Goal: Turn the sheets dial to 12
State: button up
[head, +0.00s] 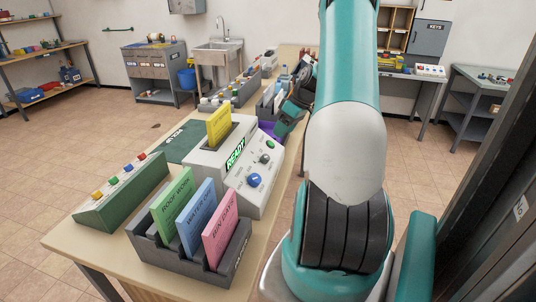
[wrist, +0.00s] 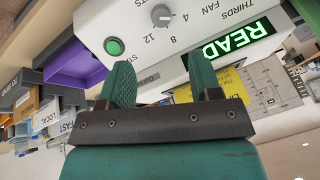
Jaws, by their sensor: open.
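The light grey machine (head: 211,158) stands on the long table with a sloped control panel. The grey sheets dial (wrist: 160,15) is at the top of the wrist view, with 4, 8 and 12 printed beside it. I cannot tell surely which number its pointer faces. A green button (wrist: 114,46) lies beside the dial. In the head view a blue knob (head: 254,180) is lower on the panel. My gripper (wrist: 162,78) is open and empty, its fingers apart from the dial. In the head view my gripper (head: 284,127) is beyond the panel's far edge.
A lit READY display (head: 235,152) and a yellow card (head: 218,125) are on the machine. A dark rack (head: 150,247) with coloured cards and a green button box (head: 122,196) stand nearer. A purple tray (wrist: 75,65) lies beyond the machine, with several bins farther along.

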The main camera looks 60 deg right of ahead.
aim_at(267, 156)
jog(key=p+x, duration=0.2)
jog(key=x, duration=1)
jog(key=shift+p, duration=0.35)
jog(key=shift+r, duration=0.1)
jog(key=c, duration=0.9)
jog(key=shift+c, duration=0.2)
jog(key=shift+m, duration=0.3)
jog(key=m+y+b, duration=0.1)
jog(key=m, duration=0.3)
jog(key=shift+m+b, duration=0.3)
jog(key=m+t, duration=0.1)
jog(key=m, duration=0.5)
jog(key=shift+y, duration=0.3)
jog(key=m+t, duration=0.1)
jog(key=m, duration=0.5)
jog(key=shift+m+t+p, duration=0.3)
jog(key=shift+m+t, duration=0.1)
jog(key=m+t, duration=0.1)
jog(key=m, duration=0.4)
jog(key=shift+m+p, duration=0.4)
jog(key=shift+m+h, duration=0.3)
jog(key=shift+h, duration=0.1)
